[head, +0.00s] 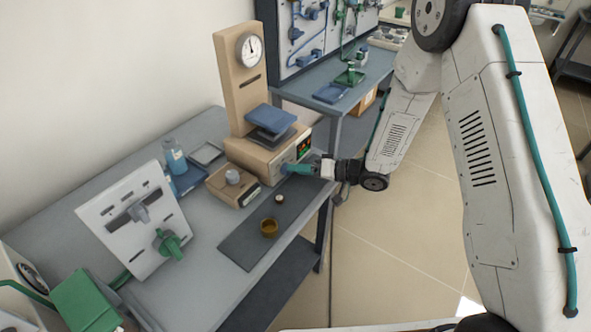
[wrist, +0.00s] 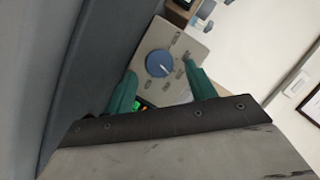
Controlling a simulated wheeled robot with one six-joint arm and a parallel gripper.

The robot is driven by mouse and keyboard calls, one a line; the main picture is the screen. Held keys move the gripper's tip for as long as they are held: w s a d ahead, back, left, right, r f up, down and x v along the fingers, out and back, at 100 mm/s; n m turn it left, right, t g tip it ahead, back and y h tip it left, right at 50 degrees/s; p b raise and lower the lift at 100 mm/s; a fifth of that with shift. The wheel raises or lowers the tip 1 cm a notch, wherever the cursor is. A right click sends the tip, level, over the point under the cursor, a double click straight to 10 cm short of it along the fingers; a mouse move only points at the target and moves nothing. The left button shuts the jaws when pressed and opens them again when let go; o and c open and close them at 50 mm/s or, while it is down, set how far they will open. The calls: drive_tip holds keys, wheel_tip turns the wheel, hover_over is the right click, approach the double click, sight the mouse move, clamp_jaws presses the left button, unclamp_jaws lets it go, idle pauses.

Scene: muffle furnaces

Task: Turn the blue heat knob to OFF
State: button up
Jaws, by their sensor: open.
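The blue heat knob (wrist: 159,64) shows in the wrist view on a pale grey panel (wrist: 180,40), with a white pointer line on its face and small labels around it. The labels are too blurred to read. My gripper (wrist: 165,80) has its two teal fingers apart, one on each side below the knob in the picture, with nothing between them. The fingers do not appear to touch the knob. In the head view my gripper (head: 287,169) is at the front of the tan furnace unit (head: 262,155), and its fingers largely hide the knob there.
A lit display (head: 304,147) is on the unit's front. A white panel with a green valve (head: 168,244) stands further left.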

drive_tip(key=shift+x, duration=0.95)
drive_tip(key=c, duration=1)
